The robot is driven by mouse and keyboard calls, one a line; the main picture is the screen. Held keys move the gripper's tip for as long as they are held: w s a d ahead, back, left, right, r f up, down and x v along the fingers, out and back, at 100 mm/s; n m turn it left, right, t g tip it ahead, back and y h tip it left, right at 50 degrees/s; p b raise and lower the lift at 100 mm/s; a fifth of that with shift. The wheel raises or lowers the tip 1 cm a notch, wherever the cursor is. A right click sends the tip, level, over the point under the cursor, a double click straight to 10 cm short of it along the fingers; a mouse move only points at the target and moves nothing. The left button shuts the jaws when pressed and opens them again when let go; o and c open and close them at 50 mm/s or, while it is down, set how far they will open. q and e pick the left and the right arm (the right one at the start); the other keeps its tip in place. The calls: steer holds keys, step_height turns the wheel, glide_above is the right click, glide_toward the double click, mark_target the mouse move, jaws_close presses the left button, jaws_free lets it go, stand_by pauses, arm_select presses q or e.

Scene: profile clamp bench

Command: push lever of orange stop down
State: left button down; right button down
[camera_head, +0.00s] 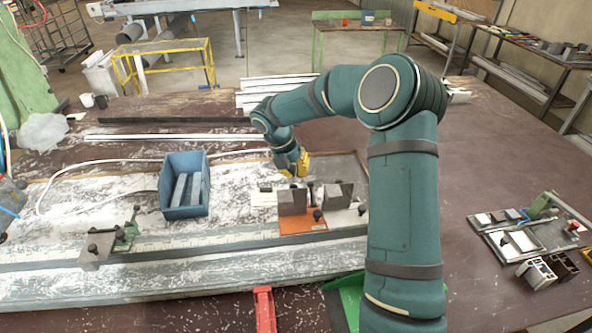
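The orange stop (303,226) sits on the bench's clamp rail right of the blue bin, with grey metal blocks (292,201) on it. A dark knob (318,215) shows at its front. Its lever is too small to tell apart from the dark parts around the blocks. My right arm reaches in from the lower right, and my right gripper (296,178) points down just behind and above the stop, beside a yellow part. Its fingers are small and partly hidden, so I cannot tell if they are open or touch the stop. My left gripper is not in view.
A blue bin (168,203) with grey bars stands left of the stop. A green clamp (128,234) is on the rail farther left. Another block with a knob (340,196) is right beside the stop.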

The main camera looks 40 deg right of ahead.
mark_target(312, 194)
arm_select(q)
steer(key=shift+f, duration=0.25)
arm_select(e)
steer(key=x, duration=0.7)
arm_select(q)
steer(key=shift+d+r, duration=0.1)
